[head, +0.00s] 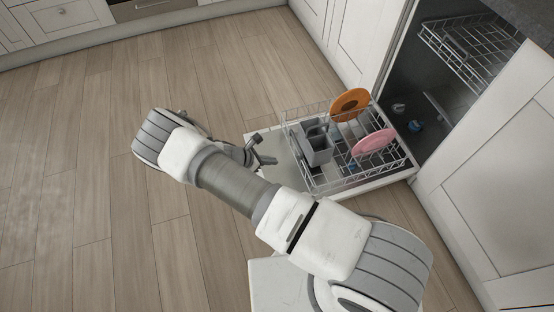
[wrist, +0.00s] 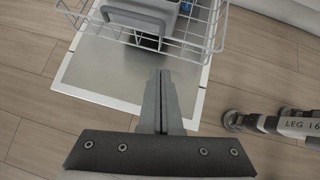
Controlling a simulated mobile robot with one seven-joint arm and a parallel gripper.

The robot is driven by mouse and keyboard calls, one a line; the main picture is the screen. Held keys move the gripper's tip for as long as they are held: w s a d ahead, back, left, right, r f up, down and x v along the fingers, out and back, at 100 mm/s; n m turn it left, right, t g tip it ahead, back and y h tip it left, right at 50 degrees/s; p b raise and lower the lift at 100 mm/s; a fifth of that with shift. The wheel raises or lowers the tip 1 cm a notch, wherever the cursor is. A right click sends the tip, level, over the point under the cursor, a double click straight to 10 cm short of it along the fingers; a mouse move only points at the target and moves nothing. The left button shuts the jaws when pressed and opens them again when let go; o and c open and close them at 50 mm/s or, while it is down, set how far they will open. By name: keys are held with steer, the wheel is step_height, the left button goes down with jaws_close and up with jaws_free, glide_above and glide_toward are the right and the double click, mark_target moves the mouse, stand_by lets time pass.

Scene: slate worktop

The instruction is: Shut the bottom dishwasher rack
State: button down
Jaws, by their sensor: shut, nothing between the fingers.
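The bottom dishwasher rack (head: 352,181) is pulled out over the open, lowered dishwasher door (head: 270,146). It holds an orange plate (head: 349,104), a pink plate (head: 374,141) and a grey cutlery basket (head: 317,145). In the wrist view the rack's wire front (wrist: 150,38) is at the top, with part of the grey basket (wrist: 140,17) inside. My gripper (head: 262,150) is in front of the rack, over the outer part of the door. In the wrist view my gripper (wrist: 158,75) is shut, its empty fingertips pointing at the rack front, apart from it as far as I can tell.
The upper rack (head: 465,50) sits in the dishwasher cavity (head: 430,75). White cabinets flank the opening. The wood floor (head: 100,190) to the left is clear. A grey metal leg-like part (wrist: 275,122) shows at the right in the wrist view.

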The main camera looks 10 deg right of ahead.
mark_target(300, 157)
steer(key=shift+w+d+f+b, duration=0.65)
steer(key=shift+d+f, duration=0.3)
steer(key=shift+d, duration=0.55)
steer(key=shift+w+d+f+b, duration=0.65)
steer(key=shift+d+f, duration=0.25)
steer(key=shift+d, duration=0.6)
steer(key=shift+w+d+f+b, duration=0.6)
steer(key=shift+d+f, duration=0.35)
steer(key=shift+d, duration=0.55)
steer(key=shift+d, duration=0.15)
